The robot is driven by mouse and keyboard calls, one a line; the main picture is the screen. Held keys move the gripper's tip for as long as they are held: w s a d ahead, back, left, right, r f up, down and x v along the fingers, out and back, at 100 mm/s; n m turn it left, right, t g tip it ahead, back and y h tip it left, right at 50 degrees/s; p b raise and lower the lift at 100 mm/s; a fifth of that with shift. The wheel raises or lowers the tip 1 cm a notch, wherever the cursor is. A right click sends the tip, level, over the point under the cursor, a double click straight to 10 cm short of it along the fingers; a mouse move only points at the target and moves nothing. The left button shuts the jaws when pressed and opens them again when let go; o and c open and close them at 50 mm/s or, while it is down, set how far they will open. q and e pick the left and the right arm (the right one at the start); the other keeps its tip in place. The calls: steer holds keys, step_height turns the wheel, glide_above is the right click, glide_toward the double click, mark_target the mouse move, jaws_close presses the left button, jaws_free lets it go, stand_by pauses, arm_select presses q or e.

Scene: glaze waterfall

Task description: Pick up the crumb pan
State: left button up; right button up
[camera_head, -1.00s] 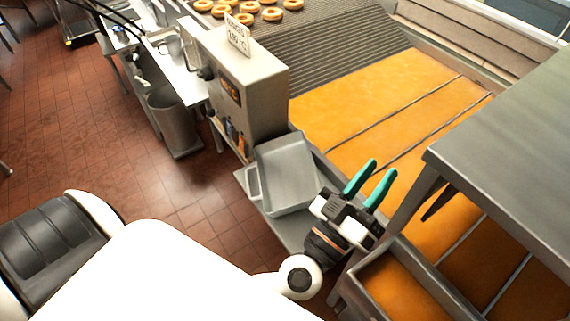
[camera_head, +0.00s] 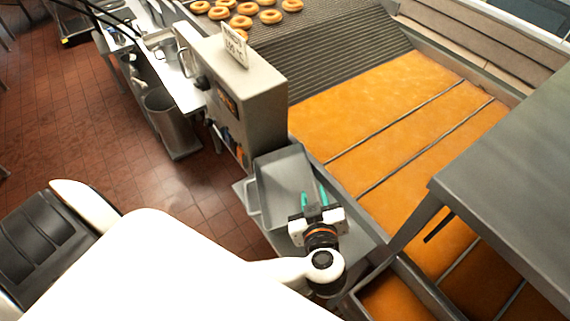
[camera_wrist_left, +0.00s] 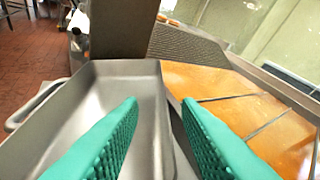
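The crumb pan (camera_head: 283,178) is a grey metal tray with raised walls and a handle loop on its left side. It rests on a low metal shelf beside the fryer. In the left wrist view the pan (camera_wrist_left: 120,75) fills the left and middle. My left gripper (camera_head: 315,197) is over the pan's near right part in the head view. Its two teal fingers (camera_wrist_left: 160,115) are spread, with the pan's right wall seen between and beyond them. Nothing is held, and I cannot tell whether the fingers touch the wall. My right gripper is not in view.
The fryer's orange oil (camera_head: 400,110) lies right of the pan. A grey control box (camera_head: 245,95) stands just behind it. A metal table (camera_head: 515,160) overhangs on the right.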

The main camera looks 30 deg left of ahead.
mark_target(313, 192)
arm_select(q)
steer(key=shift+x, duration=1)
steer(key=p+x, duration=0.1)
steer(key=x, duration=0.1)
steer(key=p+x, duration=0.1)
steer(key=x, duration=0.1)
steer(key=shift+w+d+f, duration=0.2)
steer(key=shift+w+f, duration=0.05)
steer(key=shift+w, duration=0.1)
steer(key=shift+w+a+f, duration=0.15)
steer(key=shift+w+f, duration=0.05)
steer(key=shift+w, duration=0.05)
steer(key=shift+s, duration=0.15)
jaws_close()
steer(key=shift+r, duration=0.1)
